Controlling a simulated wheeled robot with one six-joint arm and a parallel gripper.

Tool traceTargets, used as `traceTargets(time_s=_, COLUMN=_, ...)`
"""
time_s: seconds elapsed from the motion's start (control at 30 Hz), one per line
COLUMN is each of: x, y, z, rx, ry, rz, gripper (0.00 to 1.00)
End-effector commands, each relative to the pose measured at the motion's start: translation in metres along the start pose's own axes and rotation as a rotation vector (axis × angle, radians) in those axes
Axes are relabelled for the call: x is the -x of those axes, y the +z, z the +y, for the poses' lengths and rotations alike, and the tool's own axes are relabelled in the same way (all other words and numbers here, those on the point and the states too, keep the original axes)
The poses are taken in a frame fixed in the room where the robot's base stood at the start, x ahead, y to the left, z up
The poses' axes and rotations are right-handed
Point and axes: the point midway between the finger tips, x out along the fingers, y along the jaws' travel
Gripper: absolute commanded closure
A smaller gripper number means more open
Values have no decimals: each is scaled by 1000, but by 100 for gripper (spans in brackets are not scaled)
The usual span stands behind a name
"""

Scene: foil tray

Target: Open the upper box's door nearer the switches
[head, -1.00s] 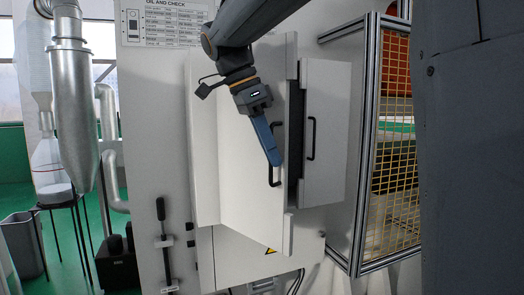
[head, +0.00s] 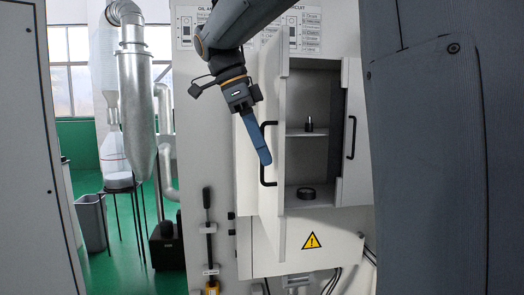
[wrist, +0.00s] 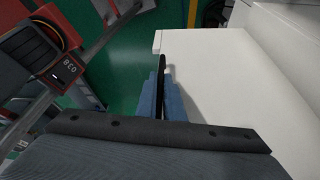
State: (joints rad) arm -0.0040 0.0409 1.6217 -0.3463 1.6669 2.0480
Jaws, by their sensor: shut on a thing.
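The upper box (head: 310,225) is a pale cabinet on the wall. Its left door (head: 271,215) stands swung outward, and the inside shows past it. The right door (head: 356,165) has its own black handle (head: 351,138). My gripper (head: 264,157) is at the left door's black handle (head: 268,182). In the wrist view its blue fingers lie on both sides of the handle bar (wrist: 162,75), shut on it, with the white door face (wrist: 215,80) at the right.
Inside the box, a shelf (head: 305,133) holds a small dark object (head: 309,124); a black ring (head: 306,193) lies below. A lever (head: 209,230) is on the wall to the left. A metal duct and a stand are farther left; green floor shows there.

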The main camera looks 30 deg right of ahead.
Motion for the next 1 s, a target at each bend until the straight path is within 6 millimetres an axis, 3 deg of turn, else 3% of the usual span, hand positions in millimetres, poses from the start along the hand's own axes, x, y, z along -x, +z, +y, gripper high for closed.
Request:
traceTargets(time_s=0.23, x=1, y=1, z=0, rx=3, ry=-1, rz=-2, gripper=100)
traceTargets(time_s=0.27, x=1, y=1, z=0, rx=3, ry=-1, rz=-2, gripper=87)
traceTargets(time_s=0.3, x=1, y=1, z=0, rx=3, ry=-1, rz=-2, gripper=85)
traceTargets(time_s=0.63, x=4, y=1, z=0, rx=3, ry=-2, rz=-1, gripper=85)
traceTargets(time_s=1.0, x=57, y=2, z=-1, rx=4, ry=-4, rz=-2, gripper=85)
